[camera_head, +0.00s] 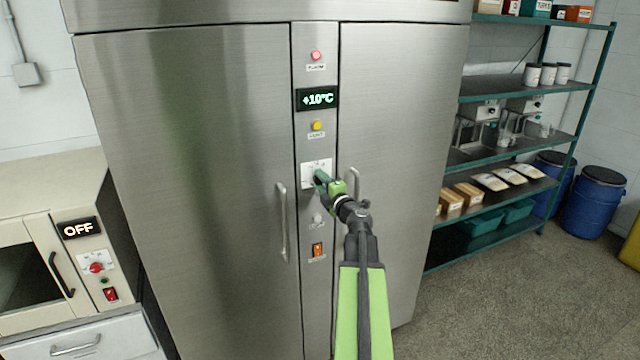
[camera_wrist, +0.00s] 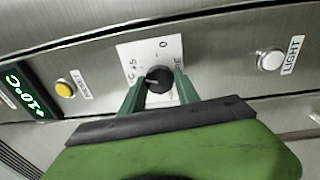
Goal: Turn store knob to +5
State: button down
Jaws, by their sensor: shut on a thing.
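The store knob (camera_wrist: 158,80) is a black dial on a white plate (camera_wrist: 133,52) with markings, of which "+5" and "0" can be read in the wrist view. My gripper (camera_wrist: 160,88) has its two green fingers on either side of the knob, shut on it. In the head view my gripper (camera_head: 324,181) reaches the white plate (camera_head: 316,167) on the cabinet's centre strip, and it hides the knob there.
On the strip are a red lamp (camera_head: 316,55), a yellow button (camera_head: 317,126), a white light button (camera_wrist: 270,60) and an orange-red switch (camera_head: 317,249). Door handles (camera_head: 282,222) flank the strip. An oven (camera_head: 60,270) showing OFF stands left; shelves (camera_head: 510,143) stand right.

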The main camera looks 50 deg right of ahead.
jog(key=shift+m, duration=0.6)
dwell(0.6)
dwell(0.3)
jog(key=c, duration=0.9)
grip_release()
jog(key=shift+a, duration=0.1)
